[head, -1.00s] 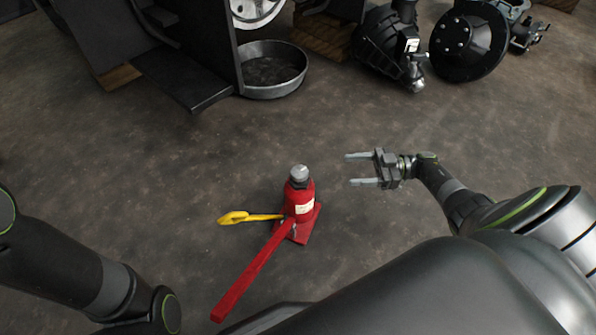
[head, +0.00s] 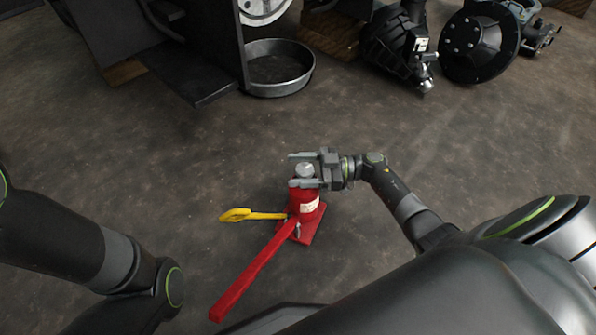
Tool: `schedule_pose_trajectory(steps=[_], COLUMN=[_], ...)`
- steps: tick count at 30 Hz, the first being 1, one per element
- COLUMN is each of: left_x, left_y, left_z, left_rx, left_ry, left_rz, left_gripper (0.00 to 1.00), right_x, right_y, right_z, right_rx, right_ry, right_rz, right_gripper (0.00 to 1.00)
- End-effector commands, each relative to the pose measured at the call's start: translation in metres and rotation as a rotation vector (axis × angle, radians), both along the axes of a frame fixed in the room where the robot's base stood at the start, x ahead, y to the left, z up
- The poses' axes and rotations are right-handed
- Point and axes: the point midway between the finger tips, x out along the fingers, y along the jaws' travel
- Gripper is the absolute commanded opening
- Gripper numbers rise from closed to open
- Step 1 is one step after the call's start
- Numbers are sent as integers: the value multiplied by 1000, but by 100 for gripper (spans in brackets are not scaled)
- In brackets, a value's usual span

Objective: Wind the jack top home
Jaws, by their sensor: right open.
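A red bottle jack (head: 306,205) stands upright on the floor, with a red base plate and a long red handle (head: 250,274) reaching toward the lower left. Its grey round top (head: 304,171) shows between the two fingers of my right gripper (head: 303,170). That gripper is open, its fingers pointing left, one on the far side and one on the near side of the top. Whether either finger touches the top I cannot tell. The near finger and the palm hide part of the jack's neck. My left arm shows at the lower left, but its gripper is out of view.
A yellow-handled tool (head: 252,215) lies left of the jack, close to it. A round metal pan (head: 279,70), the dark forklift frame (head: 160,50) and black drive parts (head: 398,42) with a round black hub (head: 478,42) stand at the back. The floor around the jack is mostly clear.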

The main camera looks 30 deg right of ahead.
Motion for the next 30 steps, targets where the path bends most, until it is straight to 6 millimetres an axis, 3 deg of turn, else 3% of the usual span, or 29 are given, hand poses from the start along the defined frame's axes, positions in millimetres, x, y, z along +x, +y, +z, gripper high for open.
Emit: schedule_pose_trajectory(steps=[10, 21, 30], left_x=[0, 0, -1], left_y=[0, 0, 0], left_z=[-1, -1, 3], left_rx=[-2, -2, -2], left_ry=[3, 1, -4], left_rz=[-2, -2, -2], left_gripper=[36, 36, 36], right_x=[2, 2, 1], right_y=[4, 4, 4], right_z=[1, 0, 1], right_rx=[1, 0, 0], right_ry=[0, 0, 1], right_rz=[0, 0, -13], right_gripper=[65, 20, 20])
